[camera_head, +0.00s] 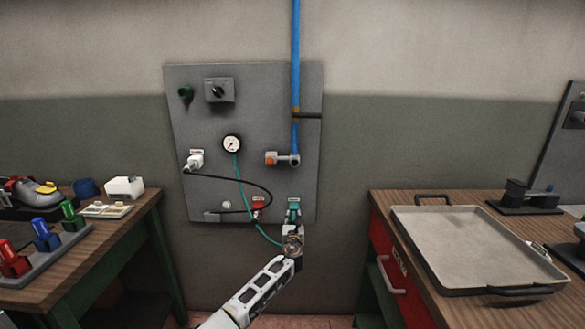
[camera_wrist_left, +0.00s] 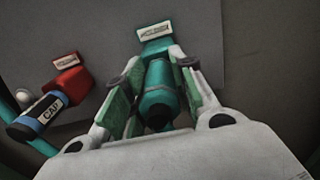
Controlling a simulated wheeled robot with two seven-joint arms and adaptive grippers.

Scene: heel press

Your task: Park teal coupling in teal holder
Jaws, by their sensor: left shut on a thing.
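The teal holder (camera_head: 293,205) is low on the right of the grey wall panel; its labelled block also shows at the top of the left wrist view (camera_wrist_left: 155,40). My left gripper (camera_head: 292,230) is just below it, with its fingers (camera_wrist_left: 157,68) shut on the teal coupling (camera_wrist_left: 158,92). The coupling is lined up with the holder and its far end meets or overlaps it in the picture; I cannot tell how deep it sits. A teal hose (camera_head: 240,190) runs from the gauge down to my gripper. My right gripper is out of view.
A black cable (camera_head: 240,181) loops across the panel (camera_head: 185,120). A blue pipe (camera_head: 296,60) with a valve is above. Workbenches stand left and right; the right one carries a tray (camera_head: 470,275).

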